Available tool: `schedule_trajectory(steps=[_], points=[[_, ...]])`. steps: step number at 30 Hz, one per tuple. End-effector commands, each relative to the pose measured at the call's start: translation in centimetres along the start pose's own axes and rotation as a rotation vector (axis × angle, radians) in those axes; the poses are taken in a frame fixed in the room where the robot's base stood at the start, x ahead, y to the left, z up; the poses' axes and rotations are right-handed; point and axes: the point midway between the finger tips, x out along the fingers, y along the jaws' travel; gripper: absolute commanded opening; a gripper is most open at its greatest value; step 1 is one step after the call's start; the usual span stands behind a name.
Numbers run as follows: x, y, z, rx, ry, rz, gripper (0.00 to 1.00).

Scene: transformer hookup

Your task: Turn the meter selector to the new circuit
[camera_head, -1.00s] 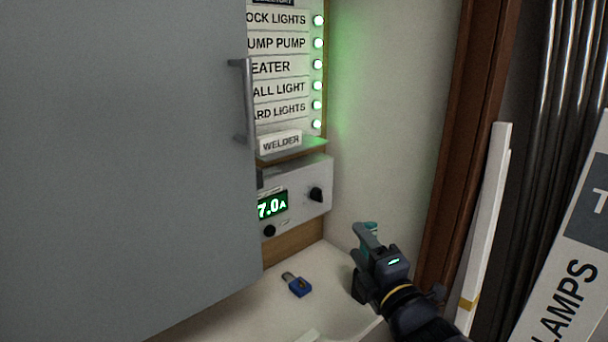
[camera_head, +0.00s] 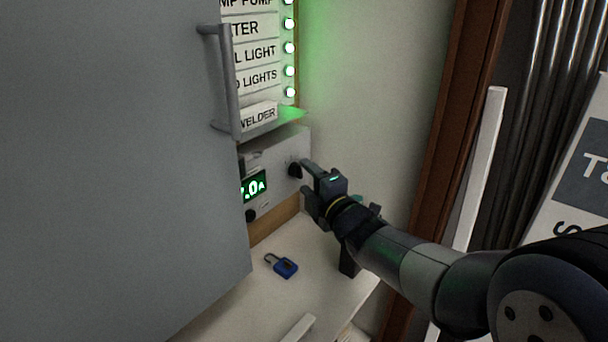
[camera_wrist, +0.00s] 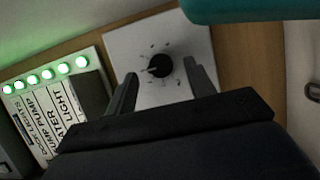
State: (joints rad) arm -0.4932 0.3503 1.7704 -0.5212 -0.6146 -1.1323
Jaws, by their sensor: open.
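The meter panel (camera_head: 265,200) is a pale box under the label board, with a green display (camera_head: 254,186) partly cut off by the grey door; ".0A" can be read. Its black selector knob (camera_head: 294,170) is on the right part of the panel; in the wrist view the knob (camera_wrist: 159,66) has a pale pointer mark and small marks around it. My gripper (camera_head: 303,177) is open, close in front of the knob. In the wrist view my gripper's fingers (camera_wrist: 160,88) stand either side of the knob, seemingly short of it; contact cannot be told.
A grey door (camera_head: 110,150) with a bar handle (camera_head: 222,85) covers the left. Above the panel are labelled rows with lit green lamps (camera_head: 289,48) and a WELDER tag (camera_head: 258,116). A blue padlock (camera_head: 285,267) lies on the shelf (camera_head: 230,305). A white strip (camera_head: 480,170) leans at right.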

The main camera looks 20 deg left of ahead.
Motion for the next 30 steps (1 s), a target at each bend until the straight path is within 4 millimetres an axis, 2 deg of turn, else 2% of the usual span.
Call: schedule_trajectory(steps=[6, 16, 30], points=[[1.9, 0.0, 0.0, -0.001, 0.001, 0.001, 0.51], [2.2, 0.0, 0.0, -0.001, 0.0, 0.001, 0.51], [2.2, 0.0, 0.0, -0.001, 0.0, 0.001, 0.13]])
